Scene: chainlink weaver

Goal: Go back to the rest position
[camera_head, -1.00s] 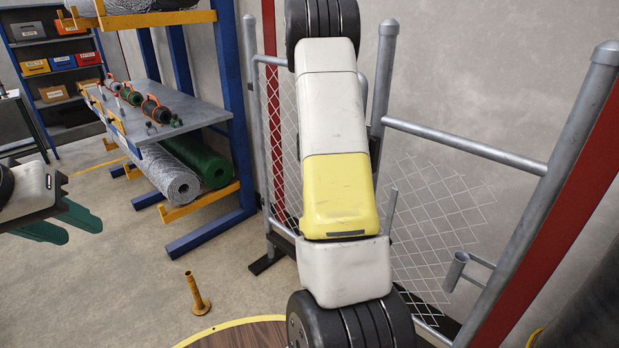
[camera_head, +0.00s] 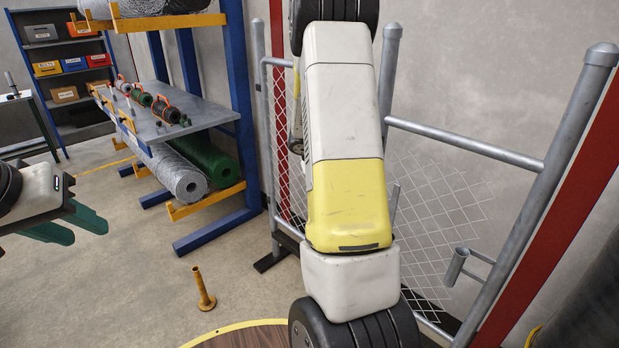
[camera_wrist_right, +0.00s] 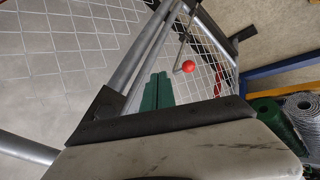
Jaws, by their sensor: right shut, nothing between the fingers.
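My left gripper (camera_head: 82,226), with green fingers, hangs at the left edge of the head view over bare floor. Its two fingers stand apart, with nothing between them. My right arm, white and yellow, crosses the middle of the head view in front of the fence, and its gripper is hidden there. In the right wrist view my right gripper (camera_wrist_right: 157,92) has its green fingers together and empty, in front of the mesh. The chainlink mesh (camera_head: 440,215) hangs between grey posts (camera_head: 545,190). A red ball (camera_wrist_right: 188,66) on a thin rod shows right of the fingertips.
A blue rack (camera_head: 245,120) with a grey shelf (camera_head: 205,118) holds tools and mesh rolls, including a green roll (camera_head: 212,165). A yellow post (camera_head: 203,290) stands on the floor beside a round wooden surface with a yellow rim (camera_head: 230,329). Floor between my left gripper and the rack is clear.

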